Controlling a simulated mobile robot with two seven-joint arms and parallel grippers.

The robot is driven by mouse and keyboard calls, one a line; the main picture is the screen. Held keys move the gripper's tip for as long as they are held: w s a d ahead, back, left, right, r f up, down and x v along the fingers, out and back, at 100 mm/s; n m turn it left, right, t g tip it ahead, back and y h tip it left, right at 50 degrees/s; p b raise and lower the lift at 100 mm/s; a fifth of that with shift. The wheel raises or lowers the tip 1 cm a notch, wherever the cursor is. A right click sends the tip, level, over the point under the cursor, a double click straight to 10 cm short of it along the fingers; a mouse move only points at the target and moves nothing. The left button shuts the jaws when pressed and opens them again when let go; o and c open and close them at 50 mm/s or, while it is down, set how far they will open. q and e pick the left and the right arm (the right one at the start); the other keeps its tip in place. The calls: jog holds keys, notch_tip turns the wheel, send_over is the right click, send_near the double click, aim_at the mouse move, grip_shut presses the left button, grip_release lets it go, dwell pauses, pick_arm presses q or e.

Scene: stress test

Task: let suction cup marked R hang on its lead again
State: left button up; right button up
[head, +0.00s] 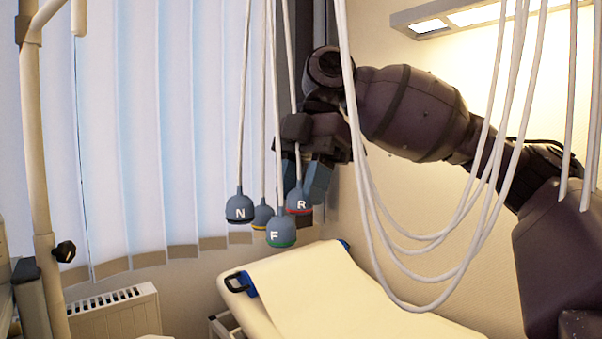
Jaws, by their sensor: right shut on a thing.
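The suction cup marked R (299,203), blue-grey with a red rim band, hangs at the end of its pale lead in the head view. My right gripper (301,184) reaches in from the right, pointing down, with its fingers on both sides of cup R's top. It is shut on this cup. Cup N (239,209) hangs to the left. Cup F (281,233), with a green band, hangs lower and just in front. A cup with a yellow band (262,215) hangs behind, its letter not visible. My left gripper is not in view.
Several pale looping cables (421,302) hang in front of my right arm. A cream treatment couch (322,286) stands below the cups. A pale pole (37,150) stands at the left, before blinds and a radiator (117,311). A lit lamp (470,14) is at the upper right.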

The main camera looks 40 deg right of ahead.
jog(key=o, duration=0.9)
jog(key=shift+o, duration=0.4)
jog(key=p+v, duration=0.2)
jog(key=v, duration=0.8)
jog(key=shift+r, duration=0.4)
jog(key=shift+d, duration=0.1)
